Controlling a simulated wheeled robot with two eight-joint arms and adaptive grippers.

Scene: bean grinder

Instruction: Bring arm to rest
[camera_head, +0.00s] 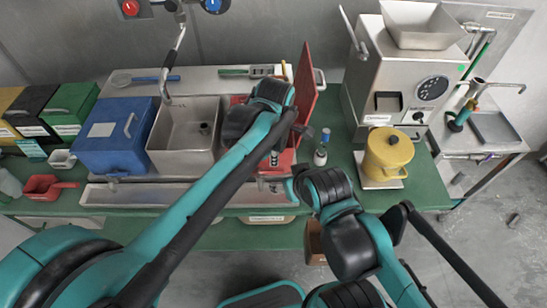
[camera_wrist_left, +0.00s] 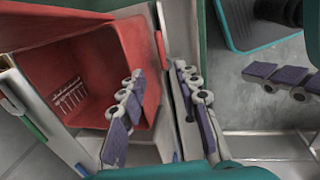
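My left arm reaches over the counter from the lower left. Its gripper (camera_head: 272,172) is partly hidden under the wrist, by the front of the red bin (camera_head: 288,158).
A silver grinder (camera_head: 410,95) and a yellow lidded pot (camera_head: 387,155) stand at the right. A small bottle (camera_head: 321,150) stands between bin and pot. A raised red panel (camera_head: 306,85) is behind the bin. A steel sink (camera_head: 187,130) and blue box (camera_head: 118,140) are left.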

